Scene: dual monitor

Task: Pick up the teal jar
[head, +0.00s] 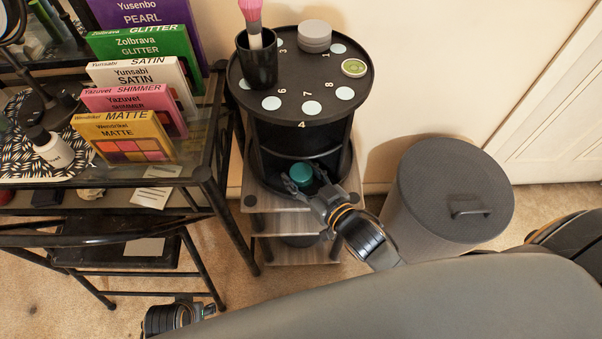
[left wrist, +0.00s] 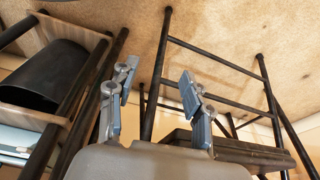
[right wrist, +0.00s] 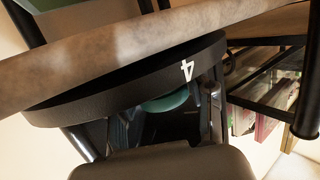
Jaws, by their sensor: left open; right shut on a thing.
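The teal jar (head: 301,173) stands on the lower level of the black round carousel, under its numbered top. My right gripper (head: 305,181) reaches in from the front right, its fingers on either side of the jar and shut on it. In the right wrist view, part of the teal jar (right wrist: 166,101) shows below the carousel rim marked 4; much of it and the fingertips are in shadow. My left gripper (left wrist: 158,85) is open and empty, low by the legs of a dark frame. In the head view, only part of the left gripper shows at the bottom.
The carousel top (head: 311,105) holds a black cup (head: 257,64) with a pink brush, a grey round container (head: 314,36) and a small green tin (head: 353,68). A lidded bin (head: 445,190) stands right. A glass table with several palettes (head: 122,137) stands left.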

